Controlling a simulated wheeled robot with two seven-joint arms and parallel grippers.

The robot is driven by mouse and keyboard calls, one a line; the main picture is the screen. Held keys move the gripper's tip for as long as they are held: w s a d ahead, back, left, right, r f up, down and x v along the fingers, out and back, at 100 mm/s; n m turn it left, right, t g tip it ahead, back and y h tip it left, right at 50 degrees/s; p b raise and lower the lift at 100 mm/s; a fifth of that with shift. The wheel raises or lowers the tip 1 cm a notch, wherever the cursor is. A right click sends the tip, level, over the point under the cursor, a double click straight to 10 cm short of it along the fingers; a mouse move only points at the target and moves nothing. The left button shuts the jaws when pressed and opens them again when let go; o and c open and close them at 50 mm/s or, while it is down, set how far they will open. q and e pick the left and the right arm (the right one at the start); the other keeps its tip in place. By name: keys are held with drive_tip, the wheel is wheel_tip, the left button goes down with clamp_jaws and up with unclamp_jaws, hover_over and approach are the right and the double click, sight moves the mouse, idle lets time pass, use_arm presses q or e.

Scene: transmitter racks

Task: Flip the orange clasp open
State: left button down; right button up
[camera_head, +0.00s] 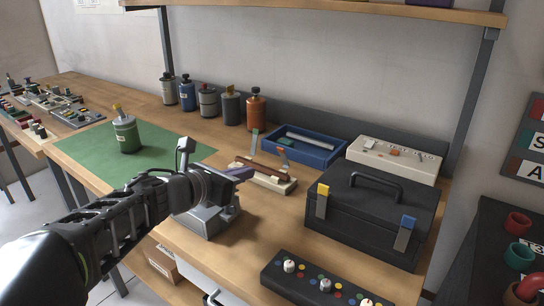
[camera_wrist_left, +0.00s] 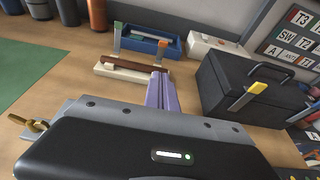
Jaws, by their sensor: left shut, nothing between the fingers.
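The orange clasp (camera_head: 283,153) is a thin grey lever with an orange tip on a pale base block (camera_head: 280,186) that carries a brown bar (camera_head: 262,173). It leans upward at the bar's right end, and it also shows in the left wrist view (camera_wrist_left: 161,46). A similar green-tipped lever (camera_head: 254,140) stands at the bar's other end. My left gripper (camera_head: 243,171) has purple fingers, shut and empty, pointing at the block from the near side. In the left wrist view the fingertips (camera_wrist_left: 159,76) appear just below the orange lever; contact cannot be told.
A black toolbox (camera_head: 370,211) with yellow and blue latches stands to the right. A blue tray (camera_head: 328,158) and a white box (camera_head: 421,167) are behind. A button panel (camera_head: 330,288) lies in front. The green mat (camera_head: 85,150) has free room.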

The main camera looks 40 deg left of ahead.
sight(280, 148)
use_arm(q)
drive_tip(key=b+x, duration=0.1)
drive_tip(key=x, duration=0.7)
drive_tip(key=shift+w+f, duration=0.15)
drive_tip(key=shift+w, duration=0.05)
drive_tip(key=shift+w+a+r+p, duration=0.1)
drive_tip(key=shift+w+r+p, duration=0.2)
drive_tip(key=shift+w+r, duration=0.4)
drive_tip(key=shift+w+r+p, duration=0.3)
drive_tip(key=shift+w+r, duration=0.1)
drive_tip(key=shift+w, duration=0.55)
drive_tip(key=shift+r+p, duration=0.2)
drive_tip(key=shift+p, duration=0.3)
drive_tip(key=w+g+p, duration=0.1)
drive_tip(key=p, duration=0.5)
drive_tip(key=w+r+g+p, duration=0.1)
drive_tip(key=g+p, duration=0.1)
drive_tip(key=p, duration=0.5)
drive_tip(key=shift+w+r, duration=0.2)
drive_tip(key=shift+r, duration=0.1)
drive_tip(key=shift+w+p, duration=0.55)
drive_tip(key=shift+p, duration=0.15)
drive_tip(key=shift+w+r+p, duration=0.15)
drive_tip(key=shift+w+p, duration=0.35)
drive_tip(key=shift+w, duration=1.1)
